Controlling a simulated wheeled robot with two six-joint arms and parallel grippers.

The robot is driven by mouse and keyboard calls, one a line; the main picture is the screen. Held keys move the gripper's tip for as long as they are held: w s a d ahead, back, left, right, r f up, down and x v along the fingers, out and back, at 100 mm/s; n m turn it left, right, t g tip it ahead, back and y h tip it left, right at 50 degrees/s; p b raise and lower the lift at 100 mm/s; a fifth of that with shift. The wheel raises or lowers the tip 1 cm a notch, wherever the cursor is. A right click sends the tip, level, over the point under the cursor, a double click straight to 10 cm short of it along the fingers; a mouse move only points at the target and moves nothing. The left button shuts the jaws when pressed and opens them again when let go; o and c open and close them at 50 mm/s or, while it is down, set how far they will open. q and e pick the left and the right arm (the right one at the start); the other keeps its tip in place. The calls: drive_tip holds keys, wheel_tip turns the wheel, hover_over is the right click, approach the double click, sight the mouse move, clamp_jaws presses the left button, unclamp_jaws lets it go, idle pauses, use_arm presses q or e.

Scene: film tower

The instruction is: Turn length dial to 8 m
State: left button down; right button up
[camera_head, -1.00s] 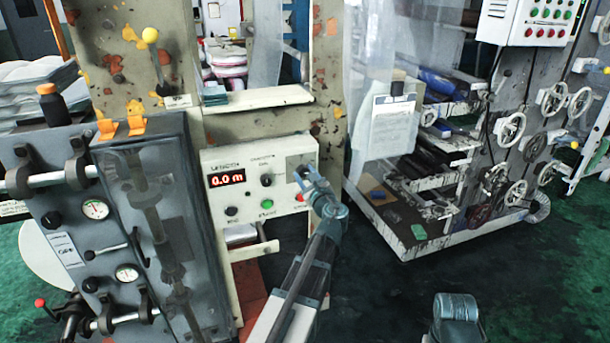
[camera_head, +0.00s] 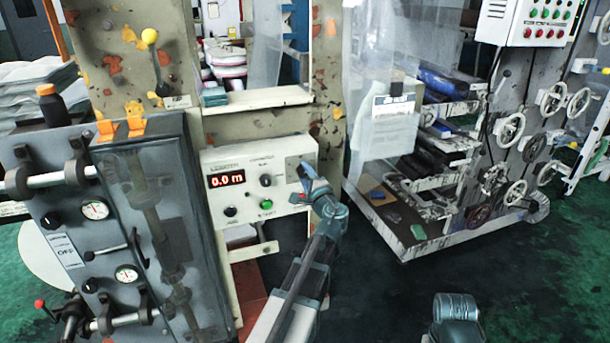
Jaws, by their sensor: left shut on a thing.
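The cream control box (camera_head: 212,160) is left of centre, with a red display (camera_head: 226,180) reading 0.0 m. It carries a dark knob (camera_head: 265,180), a second dark knob (camera_head: 230,211) and a green button (camera_head: 266,204). My left gripper (camera_head: 308,177) is at the box's upper right, in front of a grey plate (camera_head: 293,163). It is shut on what seems to be the length dial, which its fingers hide. A red button shows partly beside the fingers. My right gripper is out of view; a grey part that looks like my right arm shows at the bottom right.
A grey machine with gauges (camera_head: 95,209) and a clear cover stands close on the left. A shelf (camera_head: 262,100) juts out above the box. A rack with several handwheels (camera_head: 552,98) stands at the right. The green floor between is clear.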

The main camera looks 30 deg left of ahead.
use_arm(q)
drive_tip(key=n, duration=0.4)
drive_tip(key=shift+n, duration=0.4)
drive_tip(key=n, duration=1)
drive_tip(key=shift+s+n, duration=0.1)
drive_tip(key=shift+n, duration=0.3)
drive_tip(key=n, duration=0.4)
drive_tip(key=shift+n, duration=0.3)
drive_tip(key=shift+c, duration=1.8)
unclamp_jaws()
